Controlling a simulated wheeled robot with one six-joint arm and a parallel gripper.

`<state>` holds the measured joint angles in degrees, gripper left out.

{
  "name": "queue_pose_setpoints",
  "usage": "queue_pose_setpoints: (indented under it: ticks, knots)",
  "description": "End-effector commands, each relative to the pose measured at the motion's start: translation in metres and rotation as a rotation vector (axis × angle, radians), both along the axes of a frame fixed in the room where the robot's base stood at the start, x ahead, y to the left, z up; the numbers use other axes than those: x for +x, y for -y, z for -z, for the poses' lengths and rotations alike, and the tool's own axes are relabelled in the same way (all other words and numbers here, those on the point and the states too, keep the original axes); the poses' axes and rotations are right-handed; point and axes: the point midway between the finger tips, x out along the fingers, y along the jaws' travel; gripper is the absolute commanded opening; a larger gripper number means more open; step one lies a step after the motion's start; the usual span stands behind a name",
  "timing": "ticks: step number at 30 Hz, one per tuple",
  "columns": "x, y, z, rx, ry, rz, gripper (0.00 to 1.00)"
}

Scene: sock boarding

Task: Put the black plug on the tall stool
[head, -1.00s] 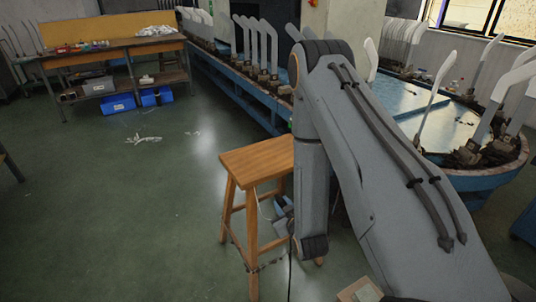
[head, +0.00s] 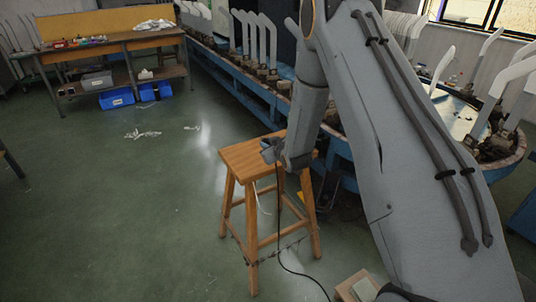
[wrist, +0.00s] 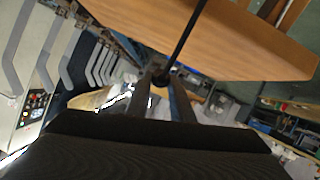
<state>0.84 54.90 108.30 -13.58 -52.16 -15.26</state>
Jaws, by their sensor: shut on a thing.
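The tall wooden stool (head: 240,158) stands on the floor in the middle of the head view, and its seat fills the top of the wrist view (wrist: 245,40). My gripper (head: 268,151) is at the right part of the seat, at or just above its top; any gap is unclear. In the wrist view my gripper (wrist: 163,88) is shut on the black plug (wrist: 162,76), a small dark end between the fingertips. Its black cable (head: 284,262) hangs past the stool to the floor. In the head view the plug is too small to make out.
A blue machine bench (head: 240,92) with several upright sock boards runs behind the stool. A workbench (head: 105,45) with blue bins stands at back left. A small box (head: 357,285) is at the bottom. The floor left of the stool is mostly clear.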

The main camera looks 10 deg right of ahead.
Motion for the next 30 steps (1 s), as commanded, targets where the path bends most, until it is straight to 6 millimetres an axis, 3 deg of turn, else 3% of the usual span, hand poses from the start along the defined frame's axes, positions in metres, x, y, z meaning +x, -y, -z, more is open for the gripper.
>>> queue_pose_setpoints:
  ticks: [15, 30]
  knots:
    - [-0.001, 0.0, 0.053, 0.0, 0.0, 0.0, 0.0]
    - [-0.002, 0.0, 0.064, -0.001, -0.005, 0.0, 0.0]
